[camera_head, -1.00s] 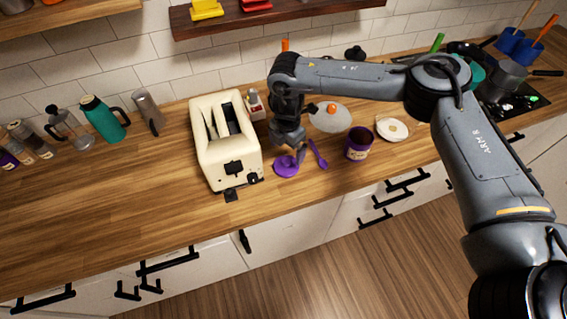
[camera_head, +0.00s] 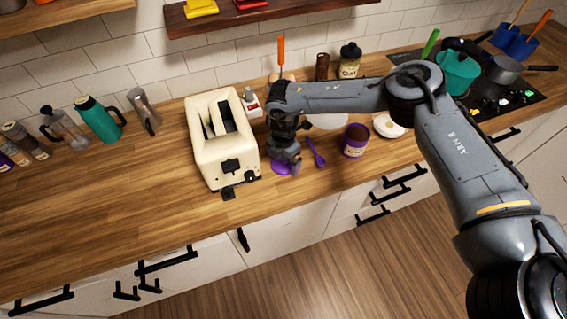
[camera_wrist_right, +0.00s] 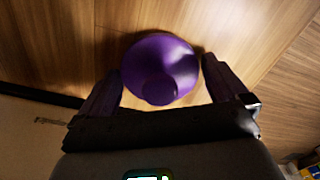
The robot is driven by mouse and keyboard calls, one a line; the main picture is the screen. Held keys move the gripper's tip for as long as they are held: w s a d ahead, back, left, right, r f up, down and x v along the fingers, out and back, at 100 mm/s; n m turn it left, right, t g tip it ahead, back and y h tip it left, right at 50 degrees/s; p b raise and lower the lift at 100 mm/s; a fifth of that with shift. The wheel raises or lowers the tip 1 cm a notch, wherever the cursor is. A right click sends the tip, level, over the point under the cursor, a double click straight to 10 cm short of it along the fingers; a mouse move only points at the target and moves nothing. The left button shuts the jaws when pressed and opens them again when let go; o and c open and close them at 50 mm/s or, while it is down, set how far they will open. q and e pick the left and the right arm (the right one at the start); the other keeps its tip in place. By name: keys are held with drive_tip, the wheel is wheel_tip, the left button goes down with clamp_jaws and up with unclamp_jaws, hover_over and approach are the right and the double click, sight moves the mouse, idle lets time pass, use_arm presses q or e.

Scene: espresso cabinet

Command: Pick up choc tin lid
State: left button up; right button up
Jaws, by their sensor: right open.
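The purple choc tin lid (camera_head: 279,170) lies on the wooden counter, partly hidden under my right gripper (camera_head: 285,167). In the right wrist view the lid (camera_wrist_right: 176,62) is round with a raised knob, and it sits between the two spread fingers of my right gripper (camera_wrist_right: 161,78). The fingers are open, with a small gap visible on the right side of the lid. The purple choc tin (camera_head: 354,140) stands uncovered to the right. My left gripper is not in view.
A purple spoon (camera_head: 316,152) lies just right of the lid. A cream toaster (camera_head: 222,140) stands close on the left. A white dish (camera_head: 389,126) is right of the tin, and a labelled jar (camera_head: 349,62) stands behind. The counter left of the toaster has free room.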

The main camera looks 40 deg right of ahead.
drive_tip(key=shift+c, duration=0.3)
drive_tip(key=c, duration=0.7)
drive_tip(key=shift+r, duration=0.15)
